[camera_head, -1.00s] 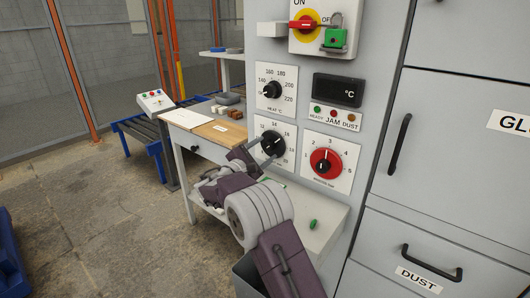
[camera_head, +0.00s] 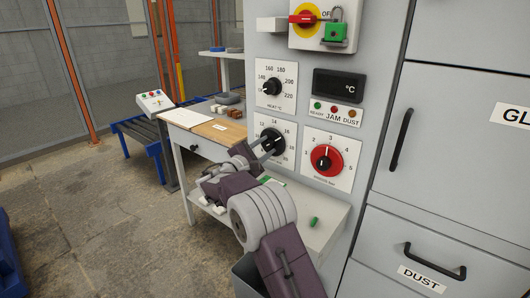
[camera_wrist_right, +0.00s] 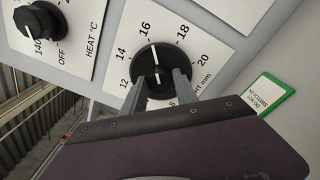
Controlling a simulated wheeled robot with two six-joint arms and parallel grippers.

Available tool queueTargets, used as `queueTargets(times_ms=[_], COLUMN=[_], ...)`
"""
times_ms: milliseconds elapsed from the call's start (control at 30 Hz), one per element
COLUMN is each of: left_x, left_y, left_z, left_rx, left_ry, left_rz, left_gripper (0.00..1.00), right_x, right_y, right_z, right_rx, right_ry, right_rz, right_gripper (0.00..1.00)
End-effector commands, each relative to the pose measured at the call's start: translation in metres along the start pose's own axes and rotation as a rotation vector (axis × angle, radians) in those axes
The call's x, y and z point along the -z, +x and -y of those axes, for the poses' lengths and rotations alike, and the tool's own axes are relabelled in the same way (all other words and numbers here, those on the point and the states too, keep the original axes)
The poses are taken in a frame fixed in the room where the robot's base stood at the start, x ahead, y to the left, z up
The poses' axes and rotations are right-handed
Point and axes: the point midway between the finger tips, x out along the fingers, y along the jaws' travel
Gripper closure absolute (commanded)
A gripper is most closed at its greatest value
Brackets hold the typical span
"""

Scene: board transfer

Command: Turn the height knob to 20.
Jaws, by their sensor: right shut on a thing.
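The height knob (camera_wrist_right: 157,58) is a round black knob on a white plate marked from 12 to 20 mm. In the right wrist view its white pointer line is near 16, slightly to the 18 side. In the head view the knob (camera_head: 273,142) sits below the heat dial. My right gripper (camera_wrist_right: 159,80) is shut on the knob, one finger on each side of its grip, and the fingers hide part of it. In the head view my right gripper (camera_head: 267,146) reaches the knob from below left. My left gripper is not in view.
The heat dial (camera_head: 270,87) is above, and a red pressure knob (camera_head: 327,161) is close on the right. A display (camera_head: 338,87) with indicator lamps and a locked switch (camera_head: 307,20) are higher up. A bench (camera_head: 210,133) stands to the left.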

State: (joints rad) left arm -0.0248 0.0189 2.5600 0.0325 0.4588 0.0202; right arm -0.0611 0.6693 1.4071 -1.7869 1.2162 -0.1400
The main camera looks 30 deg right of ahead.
Motion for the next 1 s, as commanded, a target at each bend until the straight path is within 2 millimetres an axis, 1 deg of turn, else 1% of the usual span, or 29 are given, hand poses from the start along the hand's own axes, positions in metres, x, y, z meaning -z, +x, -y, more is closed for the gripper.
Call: queueTargets(times_ms=[33,400,700,1000], left_x=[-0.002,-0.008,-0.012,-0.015], left_y=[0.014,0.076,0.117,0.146], left_z=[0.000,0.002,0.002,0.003], left_rx=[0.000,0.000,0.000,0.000], left_ry=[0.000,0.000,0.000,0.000], left_rz=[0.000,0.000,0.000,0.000], left_gripper=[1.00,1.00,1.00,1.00], right_x=[0.005,0.006,0.007,0.007], right_y=[0.000,0.000,0.000,0.000], right_z=[0.006,0.009,0.008,0.007], right_rx=[-0.003,-0.022,-0.039,-0.054], right_ry=[0.032,0.366,0.651,0.933], right_rz=[0.003,0.023,0.038,0.055], right_gripper=[1.00,1.00,1.00,1.00])
